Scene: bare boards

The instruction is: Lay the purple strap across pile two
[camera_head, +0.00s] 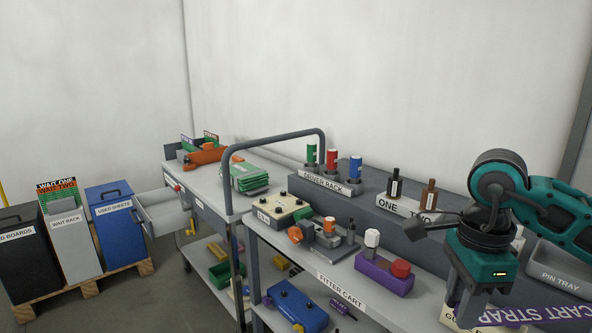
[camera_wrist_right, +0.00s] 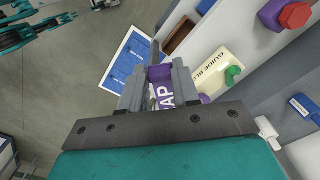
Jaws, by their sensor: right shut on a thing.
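My right gripper (camera_head: 466,308) is at the lower right, over the front of the fitter cart, pointing down. It is shut on the purple strap (camera_head: 545,317), which carries the words "CART STRAP". In the right wrist view the purple strap (camera_wrist_right: 162,92) shows between the fingers (camera_wrist_right: 160,88), with part of its lettering visible. A stack of green pieces (camera_head: 248,178) lies on the cart further back. No pile in view has a readable "two" label, so I cannot tell which is pile two. My left gripper is not in view.
The fitter cart (camera_head: 350,288) carries a driver rack (camera_head: 323,182), a purple block with red and white knobs (camera_head: 384,272) and a pin tray (camera_head: 560,277). A grey handle (camera_head: 228,178) rises between the carts. Bins (camera_head: 112,222) stand at the left, beside an open drawer (camera_head: 165,212).

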